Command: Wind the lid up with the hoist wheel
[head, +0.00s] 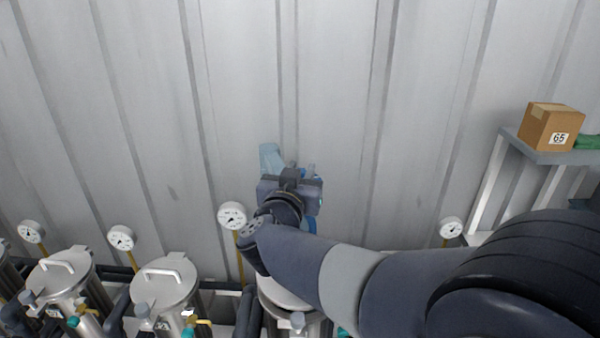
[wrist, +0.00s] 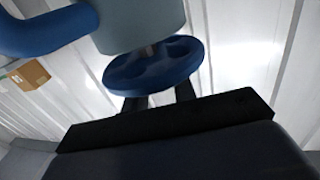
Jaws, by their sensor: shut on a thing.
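The blue hoist wheel (wrist: 155,66) fills the upper middle of the wrist view, below a grey-blue hoist body (wrist: 140,25) and beside a thick curved blue tube (wrist: 45,32). My gripper (wrist: 160,96) is shut on the near rim of the wheel. In the head view my gripper (head: 290,188) is at the middle in front of the wall and hides the wheel; a pale blue part of the hoist (head: 270,158) shows behind it. The lid (head: 283,294) of the vessel below is mostly hidden by my arm, so I cannot tell its height.
Steel vessels with handled lids, such as this one (head: 165,281), stand in a row at lower left. A gauge (head: 232,215) stands just left of my gripper, another gauge (head: 451,228) to the right. A shelf (head: 545,155) with a cardboard box (head: 550,127) is at right.

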